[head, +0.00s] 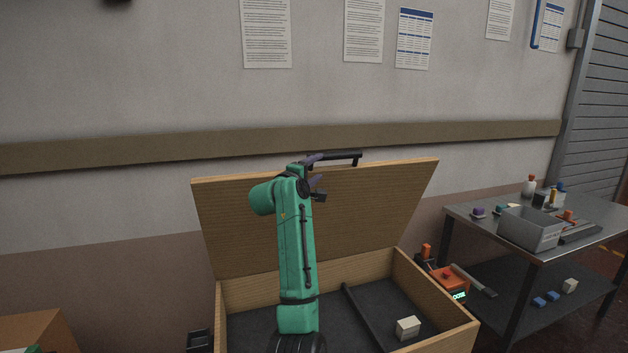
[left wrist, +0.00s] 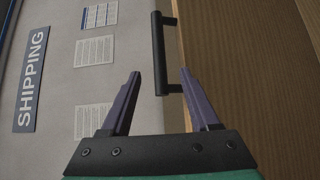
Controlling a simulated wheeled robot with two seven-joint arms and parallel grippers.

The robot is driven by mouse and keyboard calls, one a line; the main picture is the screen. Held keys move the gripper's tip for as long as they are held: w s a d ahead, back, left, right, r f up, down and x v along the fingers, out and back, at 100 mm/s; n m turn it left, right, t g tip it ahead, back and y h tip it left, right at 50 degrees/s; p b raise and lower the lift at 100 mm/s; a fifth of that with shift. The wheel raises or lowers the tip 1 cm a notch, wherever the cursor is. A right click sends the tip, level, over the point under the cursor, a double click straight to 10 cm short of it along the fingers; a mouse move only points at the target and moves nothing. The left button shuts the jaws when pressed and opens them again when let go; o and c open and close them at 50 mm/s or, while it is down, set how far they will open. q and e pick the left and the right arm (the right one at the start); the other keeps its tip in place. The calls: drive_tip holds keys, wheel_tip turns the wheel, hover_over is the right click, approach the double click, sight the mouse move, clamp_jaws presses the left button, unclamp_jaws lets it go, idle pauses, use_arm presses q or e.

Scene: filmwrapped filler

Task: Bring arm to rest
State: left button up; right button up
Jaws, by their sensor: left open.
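My left arm is green and rises in front of an open wooden chest. Its gripper (head: 316,171) is at the top edge of the raised lid (head: 375,205), close to the black bar handle (head: 345,156). In the left wrist view the two purple fingers (left wrist: 160,105) are spread wide with nothing between them. The black handle (left wrist: 160,55) and the wooden lid (left wrist: 235,70) show beyond the fingertips there. I cannot tell whether a finger touches the handle. My right gripper does not show.
The chest holds a divider and a pale block (head: 407,327). A metal table (head: 582,236) with a grey bin (head: 530,229) stands at right. An orange scale-like device (head: 449,284) sits between chest and table. A cardboard box (head: 38,332) is at lower left. The wall stands close behind.

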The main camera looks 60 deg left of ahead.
use_arm(q)
drive_tip(key=shift+s+d, duration=0.25)
drive_tip(key=shift+s, duration=0.25)
